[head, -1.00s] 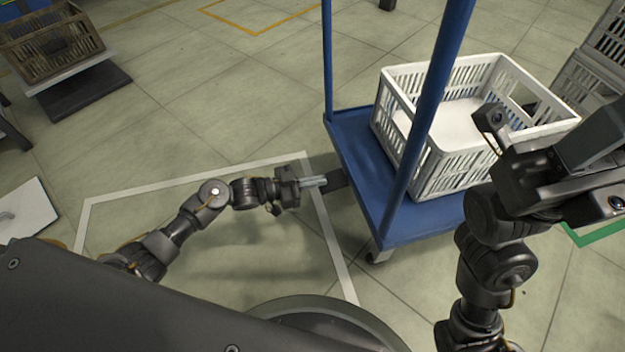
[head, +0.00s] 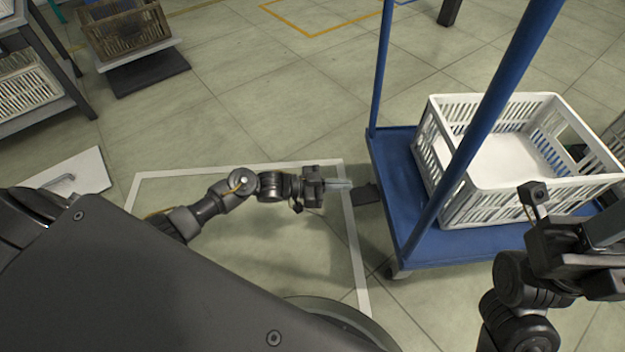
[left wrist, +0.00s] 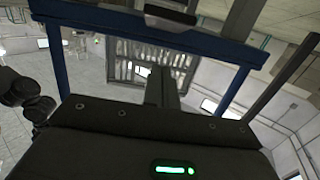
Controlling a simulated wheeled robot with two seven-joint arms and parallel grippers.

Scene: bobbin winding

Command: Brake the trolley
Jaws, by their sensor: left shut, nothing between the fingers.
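The trolley (head: 415,200) has a blue deck and blue posts and stands on the right in the head view. A small dark pedal-like plate (head: 366,194) sticks out from the left edge of its deck. My left gripper (head: 340,184) is shut and empty, with its pale fingertips just left of this plate. I cannot tell whether they touch it.
A white crate (head: 470,205) stands on the trolley deck. White tape (head: 240,169) marks the floor around my left arm. A brown crate (head: 125,35) on a low stand is at the back left, and a shelf (head: 40,115) is at the left.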

